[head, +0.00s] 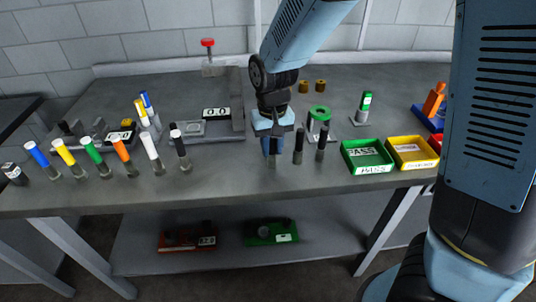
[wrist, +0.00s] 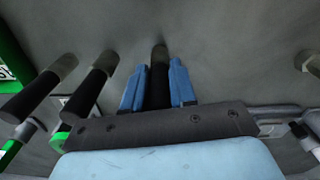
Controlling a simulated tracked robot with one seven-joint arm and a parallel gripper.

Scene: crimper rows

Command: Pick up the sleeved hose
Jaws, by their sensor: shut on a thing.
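The sleeved hose is a black sleeve with a grey metal end. In the wrist view the hose (wrist: 159,75) stands between the two blue fingers of my gripper (wrist: 157,88), which are shut on it from both sides. In the head view my gripper (head: 272,146) points down over the workbench, and the hose's grey lower end (head: 272,162) shows below the fingers. Its upper part is hidden there. I cannot tell whether the end touches the bench. Two similar black-sleeved hoses stand to the right, a nearer one (head: 298,145) and a farther one (head: 321,143).
A green PASS tray (head: 370,170) and a yellow tray (head: 414,166) lie right of the dark hoses. A green-topped stand (head: 319,113) is just behind them. Several coloured hoses, including a white one (head: 150,147), stand at left. The bench front (head: 225,195) is clear.

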